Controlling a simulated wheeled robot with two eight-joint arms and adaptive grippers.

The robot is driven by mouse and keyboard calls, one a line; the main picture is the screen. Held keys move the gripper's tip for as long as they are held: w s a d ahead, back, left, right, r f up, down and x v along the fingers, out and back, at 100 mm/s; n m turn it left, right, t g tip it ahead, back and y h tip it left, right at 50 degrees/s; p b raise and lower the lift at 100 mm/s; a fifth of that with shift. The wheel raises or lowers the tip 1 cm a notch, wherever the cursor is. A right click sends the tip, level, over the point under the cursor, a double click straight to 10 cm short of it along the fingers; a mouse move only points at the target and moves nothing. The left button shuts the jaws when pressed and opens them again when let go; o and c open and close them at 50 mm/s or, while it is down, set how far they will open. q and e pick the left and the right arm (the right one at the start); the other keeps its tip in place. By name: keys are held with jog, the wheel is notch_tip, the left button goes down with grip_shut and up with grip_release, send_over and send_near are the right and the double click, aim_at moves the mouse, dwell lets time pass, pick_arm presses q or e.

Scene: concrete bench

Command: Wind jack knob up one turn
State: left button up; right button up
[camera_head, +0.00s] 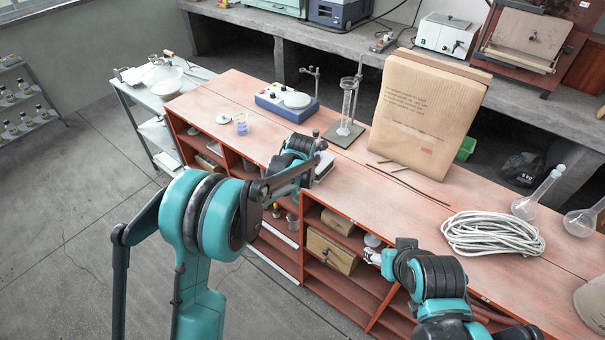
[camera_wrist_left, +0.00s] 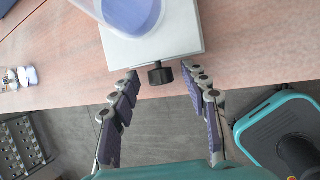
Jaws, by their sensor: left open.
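In the left wrist view the jack shows as a pale grey plate (camera_wrist_left: 185,40) near the bench's front edge, with a black knob (camera_wrist_left: 160,75) on its near side. A clear beaker with blue-violet contents (camera_wrist_left: 130,15) stands on the plate, cut off by the frame. My left gripper (camera_wrist_left: 161,86) is open, its fingertips on either side of the knob with gaps at both sides. In the head view my left wrist hides most of the jack area.
The red bench (camera_head: 365,185) holds a blue-and-white stirrer (camera_head: 287,102), a small beaker (camera_head: 241,123), a cylinder on a stand (camera_head: 348,105), a large paper bag (camera_head: 425,115), coiled cable (camera_head: 492,234) and round flasks (camera_head: 538,196). Open shelves lie below the front edge.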

pick_arm(q)
jog(key=v, duration=1.1)
jog(key=shift+s+r, duration=0.1)
